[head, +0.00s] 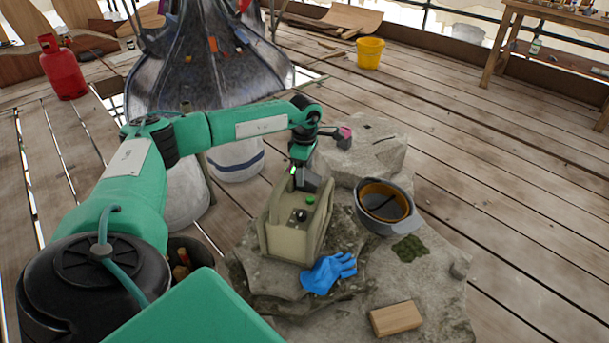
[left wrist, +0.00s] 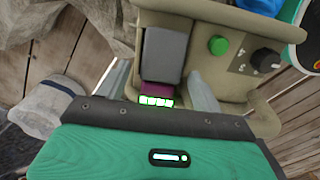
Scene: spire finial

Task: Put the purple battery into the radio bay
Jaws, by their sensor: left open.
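The olive-tan radio (head: 290,230) stands on the stone slab, with a green button and a dark knob; it also shows in the left wrist view (left wrist: 215,75). My left gripper (head: 303,183) is over the radio's back end, pointing down. In the left wrist view, its open fingers (left wrist: 160,85) stand on both sides of a grey block (left wrist: 165,55) at the radio. A small purple piece (left wrist: 157,89), seemingly the purple battery, shows between the fingers beside the grey block. Most of it is hidden, so I cannot tell how deep it sits. My right gripper is not seen.
A blue glove (head: 328,272) lies in front of the radio. A hard hat (head: 385,205) and a wooden block (head: 396,319) are on the slab's right side. A dark tool with a pink end (head: 344,133) lies on the rear stone. A yellow bucket (head: 369,53) stands farther back.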

